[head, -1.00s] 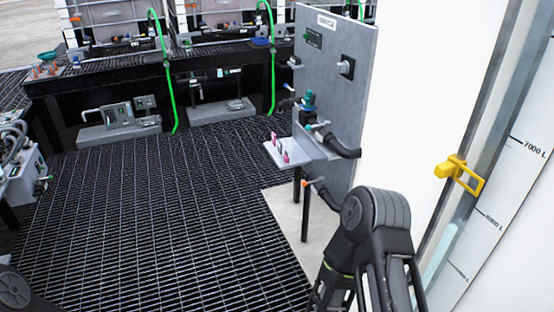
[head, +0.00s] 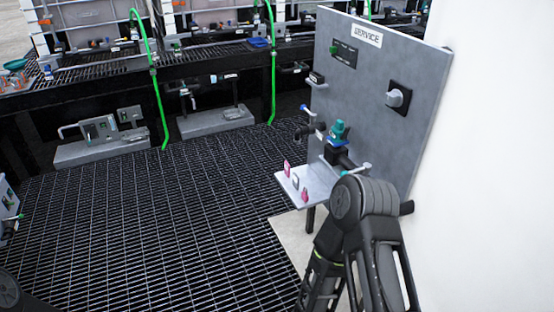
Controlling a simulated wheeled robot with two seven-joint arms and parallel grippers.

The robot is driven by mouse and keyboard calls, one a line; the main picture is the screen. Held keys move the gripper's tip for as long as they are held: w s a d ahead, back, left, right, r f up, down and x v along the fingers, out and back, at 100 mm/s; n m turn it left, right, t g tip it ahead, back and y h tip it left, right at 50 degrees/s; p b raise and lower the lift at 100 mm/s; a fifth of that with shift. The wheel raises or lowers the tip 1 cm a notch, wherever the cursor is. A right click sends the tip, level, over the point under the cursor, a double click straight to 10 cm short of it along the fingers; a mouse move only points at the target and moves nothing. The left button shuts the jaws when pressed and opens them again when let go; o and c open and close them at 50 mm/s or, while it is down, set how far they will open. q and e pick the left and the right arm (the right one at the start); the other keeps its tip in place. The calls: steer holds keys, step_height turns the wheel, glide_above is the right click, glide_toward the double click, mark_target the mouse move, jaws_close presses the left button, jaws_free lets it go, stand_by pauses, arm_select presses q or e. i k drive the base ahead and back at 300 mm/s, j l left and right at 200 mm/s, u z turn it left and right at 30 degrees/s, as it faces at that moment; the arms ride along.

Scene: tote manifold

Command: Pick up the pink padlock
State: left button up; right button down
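Two small pink items stand on a small grey shelf (head: 311,186) at the front of the service panel. One pink item (head: 287,168) is at the shelf's left end, and another pink item (head: 305,194) is nearer the front edge. They are too small to tell which is the pink padlock. A small pale item (head: 296,182) stands between them. My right arm comes up from the bottom, just in front of the shelf. Neither gripper can be made out.
The grey service panel (head: 375,100) carries a knob (head: 397,97) and a teal-topped valve (head: 339,133) above the shelf. A white wall or tank (head: 490,180) stands close on the right. The grating floor (head: 160,220) is clear at left and centre. Green hoses (head: 152,80) hang at the back bench.

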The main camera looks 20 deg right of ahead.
mark_target(304, 195)
steer(key=i, duration=3.75)
steer(key=z, duration=4.75)
